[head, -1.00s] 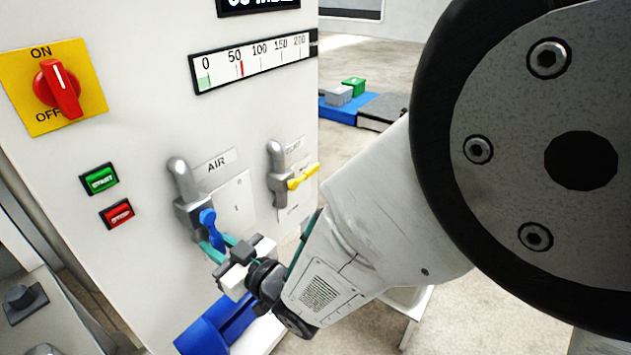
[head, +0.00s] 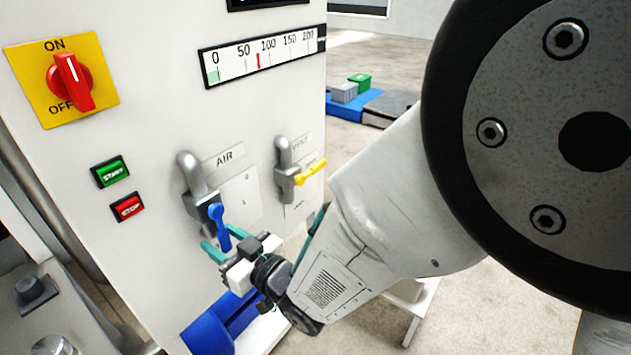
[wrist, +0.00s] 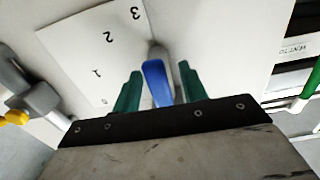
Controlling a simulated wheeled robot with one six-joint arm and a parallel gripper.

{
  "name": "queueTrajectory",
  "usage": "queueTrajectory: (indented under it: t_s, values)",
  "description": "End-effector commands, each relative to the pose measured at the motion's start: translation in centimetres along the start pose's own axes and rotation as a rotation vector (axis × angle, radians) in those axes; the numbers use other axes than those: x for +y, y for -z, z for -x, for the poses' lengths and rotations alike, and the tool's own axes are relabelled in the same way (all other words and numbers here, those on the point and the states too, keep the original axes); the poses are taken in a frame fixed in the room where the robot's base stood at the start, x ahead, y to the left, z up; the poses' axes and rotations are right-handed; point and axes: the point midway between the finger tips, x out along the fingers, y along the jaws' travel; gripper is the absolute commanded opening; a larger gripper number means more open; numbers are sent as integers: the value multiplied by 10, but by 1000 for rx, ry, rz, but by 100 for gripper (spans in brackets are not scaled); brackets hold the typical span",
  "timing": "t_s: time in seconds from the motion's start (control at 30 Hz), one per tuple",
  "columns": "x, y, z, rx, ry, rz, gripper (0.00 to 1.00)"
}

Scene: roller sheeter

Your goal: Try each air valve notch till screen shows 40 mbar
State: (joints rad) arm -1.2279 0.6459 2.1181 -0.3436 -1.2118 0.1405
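The air valve's blue lever (head: 219,228) hangs down from a grey pipe under the AIR label (head: 226,157). In the wrist view the blue lever (wrist: 157,82) stands between the two green fingers of my gripper (wrist: 159,90), with a small gap on each side. My gripper (head: 223,245) is open around the lever in the head view. The notch plate (wrist: 90,50) carries the numbers 1, 2 and 3. The screen (head: 265,3) is cut off at the top and its reading is hidden. The bar gauge (head: 263,57) has its red mark between 50 and 100.
A second valve with a yellow lever (head: 311,172) is right of the air valve. The red ON/OFF switch (head: 72,82), green START button (head: 110,172) and red STOP button (head: 127,207) are on the left. A blue part (head: 222,322) lies below my gripper.

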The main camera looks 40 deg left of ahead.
Motion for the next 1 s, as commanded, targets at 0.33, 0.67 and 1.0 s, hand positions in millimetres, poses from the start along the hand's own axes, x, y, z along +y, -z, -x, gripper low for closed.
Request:
queueTrajectory:
  t_s: [0.33, 0.67, 1.0]
  values:
    - [0, 0, 39, 0, -2, -1, 43]
    - [0, 0, 77, -1, 0, 0, 43]
    - [0, 0, 78, 0, 0, 0, 43]
